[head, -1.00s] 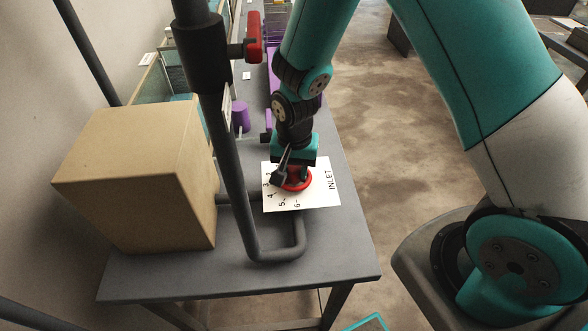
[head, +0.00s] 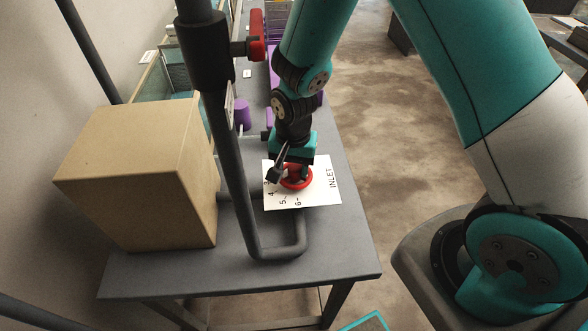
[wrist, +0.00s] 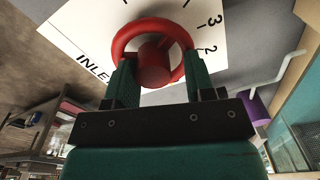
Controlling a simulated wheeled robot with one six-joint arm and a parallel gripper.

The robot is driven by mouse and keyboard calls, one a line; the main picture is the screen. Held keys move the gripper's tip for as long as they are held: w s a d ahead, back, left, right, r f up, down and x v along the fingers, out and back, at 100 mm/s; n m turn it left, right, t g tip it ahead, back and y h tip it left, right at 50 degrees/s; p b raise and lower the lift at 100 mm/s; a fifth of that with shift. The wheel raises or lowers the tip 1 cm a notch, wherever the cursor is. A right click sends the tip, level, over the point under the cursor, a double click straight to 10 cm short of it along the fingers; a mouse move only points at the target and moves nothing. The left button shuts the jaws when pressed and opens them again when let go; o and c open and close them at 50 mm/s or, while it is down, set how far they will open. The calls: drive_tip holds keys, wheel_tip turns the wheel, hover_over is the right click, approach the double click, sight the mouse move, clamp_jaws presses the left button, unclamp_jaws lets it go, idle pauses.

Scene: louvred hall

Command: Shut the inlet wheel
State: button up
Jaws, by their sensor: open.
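The red inlet wheel (head: 297,178) stands on a white card (head: 320,196) marked INLET with numbers around it, on the grey table. In the wrist view the wheel (wrist: 153,30) shows as a red ring with a red hub (wrist: 152,62) in the middle. My gripper (head: 290,172) is at the wheel from above. In the wrist view my gripper (wrist: 160,75) is open, with one teal finger on each side of the hub at the near part of the rim. I cannot tell whether the fingers touch it. Part of the wheel and card is hidden by the gripper.
A tan box (head: 140,175) stands left of the card. A dark grey pipe (head: 240,190) runs up between them, with a red handle (head: 257,36) higher up. A purple object (head: 242,114) is behind. The table's front right corner (head: 345,262) is clear.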

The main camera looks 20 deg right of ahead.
sight(295, 167)
drive_tip(key=shift+s+d+r+p, duration=0.15)
drive_tip(key=shift+r+p, duration=1.35)
drive_tip(key=shift+r, duration=0.05)
drive_tip(key=shift+s+d+r+p, duration=0.1)
drive_tip(key=shift+s+r+p, duration=0.05)
drive_tip(key=shift+r+p, duration=1.4)
drive_tip(key=shift+w+r, duration=0.1)
drive_tip(key=shift+r, duration=0.4)
wheel_tip(295, 167, up, 16)
drive_tip(key=b, duration=0.2)
drive_tip(key=shift+r, duration=0.15)
